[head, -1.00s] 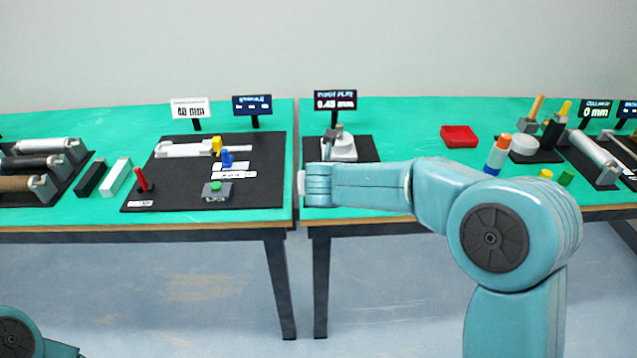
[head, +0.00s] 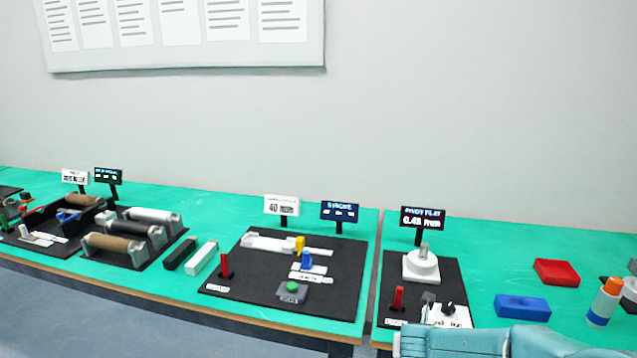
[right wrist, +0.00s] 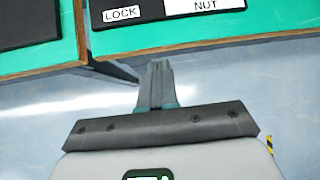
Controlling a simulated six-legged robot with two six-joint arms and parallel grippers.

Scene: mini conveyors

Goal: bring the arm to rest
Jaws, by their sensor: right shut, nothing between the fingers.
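My right gripper (head: 428,300) points up in front of the near edge of the pivot play station's black board (head: 437,270). In the right wrist view its fingers (right wrist: 157,82) are together with nothing between them. They show against the floor, below the table edge and the LOCK and NUT labels. My left gripper is out of view.
A blue block (head: 522,307) and red tray (head: 556,272) lie to the right. The stroke board (head: 335,262) is left, across a gap between tables.

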